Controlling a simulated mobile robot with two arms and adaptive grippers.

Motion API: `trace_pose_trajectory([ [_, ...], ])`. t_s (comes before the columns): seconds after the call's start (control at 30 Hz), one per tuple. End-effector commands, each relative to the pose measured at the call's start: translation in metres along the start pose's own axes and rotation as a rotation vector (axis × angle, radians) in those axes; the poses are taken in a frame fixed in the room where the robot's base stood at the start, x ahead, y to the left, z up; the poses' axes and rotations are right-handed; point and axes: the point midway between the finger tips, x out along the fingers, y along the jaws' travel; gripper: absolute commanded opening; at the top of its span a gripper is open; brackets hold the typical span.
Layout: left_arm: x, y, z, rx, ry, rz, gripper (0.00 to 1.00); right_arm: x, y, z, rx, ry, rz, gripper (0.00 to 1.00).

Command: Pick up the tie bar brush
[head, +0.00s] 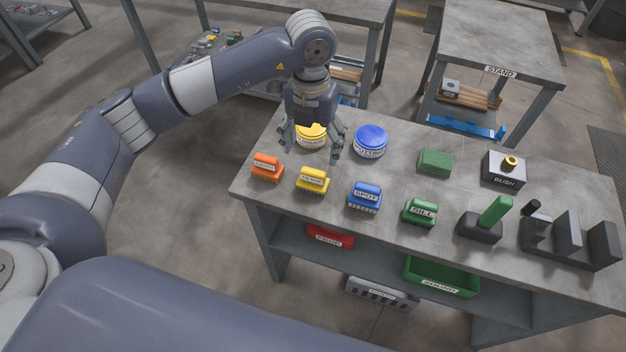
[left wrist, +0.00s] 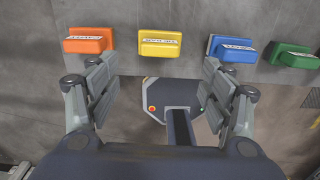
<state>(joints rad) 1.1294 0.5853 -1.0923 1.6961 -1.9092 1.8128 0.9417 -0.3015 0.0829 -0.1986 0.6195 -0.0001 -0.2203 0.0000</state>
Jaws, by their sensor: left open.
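The tie bar brush (head: 313,180) is the yellow block with bristles and a white label near the front left of the table. It also shows in the left wrist view (left wrist: 160,42), beyond the fingertips and roughly centred between them. My left gripper (head: 311,143) points down, open and empty, above the table behind the brush. Its fingers partly cover a round yellow tub (head: 312,130). The left gripper and the brush are apart. My right gripper is not in view.
An orange brush (head: 266,167) stands left of the yellow one; a blue brush (head: 365,196) and a green brush (head: 421,212) stand to its right. A blue tub (head: 371,139) is right of my gripper. Dark holders (head: 570,240) stand at the table's right end.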

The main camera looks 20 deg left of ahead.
Motion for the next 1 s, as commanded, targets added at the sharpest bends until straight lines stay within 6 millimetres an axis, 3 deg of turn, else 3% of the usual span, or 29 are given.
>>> trace_pose_trajectory([
  [0.23, 0.036, 0.005, 0.000, -0.008, 0.004, 0.016, 0.73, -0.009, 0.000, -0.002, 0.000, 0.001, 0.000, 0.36],
  [0.53, 0.062, 0.003, 0.000, -0.005, 0.005, 0.014, 0.73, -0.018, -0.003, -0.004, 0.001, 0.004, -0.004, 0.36],
  [0.73, 0.093, 0.000, 0.002, -0.005, 0.005, 0.013, 0.73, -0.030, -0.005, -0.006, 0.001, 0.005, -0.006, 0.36],
  [1.0, 0.105, 0.001, 0.003, -0.004, 0.000, 0.012, 0.73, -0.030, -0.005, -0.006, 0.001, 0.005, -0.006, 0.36],
])
